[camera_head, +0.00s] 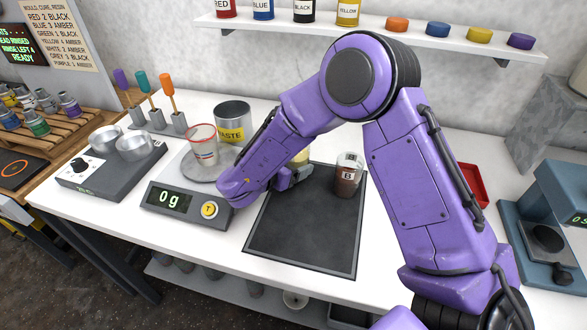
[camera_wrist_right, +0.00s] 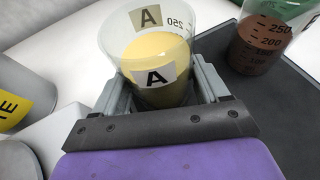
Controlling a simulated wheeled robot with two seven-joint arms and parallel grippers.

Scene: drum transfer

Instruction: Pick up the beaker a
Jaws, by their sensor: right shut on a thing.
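Beaker A (camera_wrist_right: 155,50) is a clear beaker with yellow contents and white "A" labels. In the right wrist view it sits between the two jaws of my right gripper (camera_wrist_right: 158,88), which is shut on it. In the head view my right gripper (camera_head: 293,177) is at the back left of the dark mat (camera_head: 300,235). Most of beaker A is hidden there behind my purple arm, with only a yellowish part (camera_head: 301,157) showing. I cannot tell whether its base touches the surface. My left gripper is not in view.
Beaker B (camera_head: 347,178), with brown contents, stands right of beaker A on the mat. A red-rimmed beaker (camera_head: 203,146) stands on the scale (camera_head: 184,204), which reads 0 g. A waste can (camera_head: 232,118) is behind. A red tray (camera_head: 471,184) lies right. The mat's front is clear.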

